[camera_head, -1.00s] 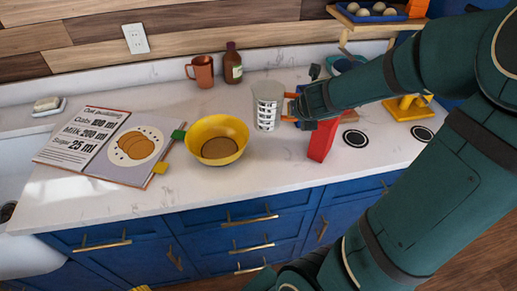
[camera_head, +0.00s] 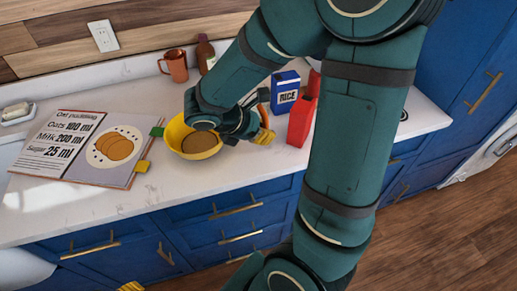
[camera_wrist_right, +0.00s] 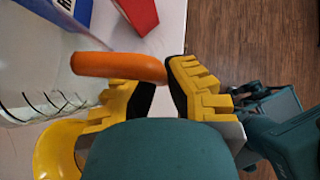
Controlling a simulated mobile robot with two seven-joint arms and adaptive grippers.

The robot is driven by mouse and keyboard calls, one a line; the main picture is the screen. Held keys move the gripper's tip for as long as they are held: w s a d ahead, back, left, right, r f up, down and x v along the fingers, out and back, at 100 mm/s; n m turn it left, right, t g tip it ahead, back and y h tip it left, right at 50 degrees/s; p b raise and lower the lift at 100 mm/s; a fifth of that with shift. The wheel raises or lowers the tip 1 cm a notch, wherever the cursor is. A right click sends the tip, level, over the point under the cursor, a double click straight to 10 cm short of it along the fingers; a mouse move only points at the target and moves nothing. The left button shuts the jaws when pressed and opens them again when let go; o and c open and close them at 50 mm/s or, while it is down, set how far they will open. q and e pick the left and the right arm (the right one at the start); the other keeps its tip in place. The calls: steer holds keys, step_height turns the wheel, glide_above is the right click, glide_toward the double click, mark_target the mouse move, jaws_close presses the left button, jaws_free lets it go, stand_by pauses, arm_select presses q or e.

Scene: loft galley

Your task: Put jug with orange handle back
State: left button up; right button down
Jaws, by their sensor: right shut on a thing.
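In the right wrist view, my right gripper (camera_wrist_right: 156,88) is shut on the orange handle (camera_wrist_right: 118,66) of the jug. The clear jug body (camera_wrist_right: 38,60), with dark measuring marks, is at the left of that view. In the head view the arm hides most of the jug; a bit of orange (camera_head: 263,96) shows beside the wrist. A ridged yellow tip (camera_head: 131,287) at the bottom edge seems to be my left gripper; its jaws cannot be made out.
The yellow bowl (camera_head: 178,133) with brown contents stands beside the open recipe book (camera_head: 75,146). A blue rice box (camera_head: 285,88) and a red carton (camera_head: 300,120) stand right of the gripper. A copper mug (camera_head: 175,66) and brown bottle (camera_head: 205,54) are behind.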

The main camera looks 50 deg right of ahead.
step_height(320, 180, down, 9)
steer(key=shift+r+b, duration=0.1)
steer(key=shift+b, duration=1.05)
steer(key=c, duration=1.5)
jaws_free()
steer(key=shift+f, duration=0.2)
steer(key=o, duration=0.4)
steer(key=shift+c, duration=0.2)
steer(key=shift+r, duration=0.2)
